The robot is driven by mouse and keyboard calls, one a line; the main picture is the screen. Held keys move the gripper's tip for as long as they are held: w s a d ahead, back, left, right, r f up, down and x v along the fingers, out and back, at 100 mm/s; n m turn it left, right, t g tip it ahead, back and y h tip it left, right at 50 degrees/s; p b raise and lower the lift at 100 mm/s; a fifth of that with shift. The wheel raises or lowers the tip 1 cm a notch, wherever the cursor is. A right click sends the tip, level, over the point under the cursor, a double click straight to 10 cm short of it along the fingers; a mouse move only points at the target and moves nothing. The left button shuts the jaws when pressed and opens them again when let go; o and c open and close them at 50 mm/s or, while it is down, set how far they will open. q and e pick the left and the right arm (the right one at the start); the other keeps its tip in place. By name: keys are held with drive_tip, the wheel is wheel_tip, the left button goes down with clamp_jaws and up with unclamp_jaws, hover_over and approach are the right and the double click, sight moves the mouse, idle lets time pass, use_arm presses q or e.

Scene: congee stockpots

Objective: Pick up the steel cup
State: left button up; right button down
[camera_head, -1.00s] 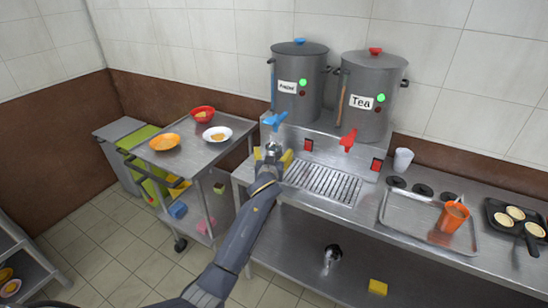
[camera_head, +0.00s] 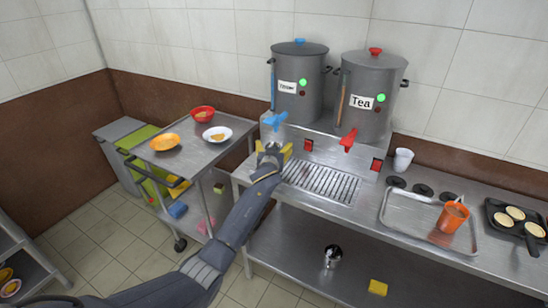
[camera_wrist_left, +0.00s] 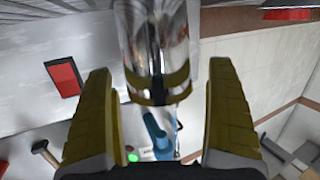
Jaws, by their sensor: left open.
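A shiny steel cup (camera_wrist_left: 155,50) shows in the left wrist view between the two yellow fingers of my left gripper (camera_wrist_left: 160,75), with visible gaps on both sides. In the head view my left gripper (camera_head: 272,152) is at the left end of the drip grate, below the blue tap (camera_head: 275,120), and mostly hides this cup. The gripper is open. A second shiny metal cup (camera_head: 332,256) stands on the lower shelf. My right gripper is not in view.
The red tap (camera_head: 348,140) is right of my gripper.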

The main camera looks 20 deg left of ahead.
use_arm(q)
drive_tip(key=c, duration=1.5)
drive_tip(key=shift+c, duration=0.3)
drive_tip(key=shift+r, duration=0.1)
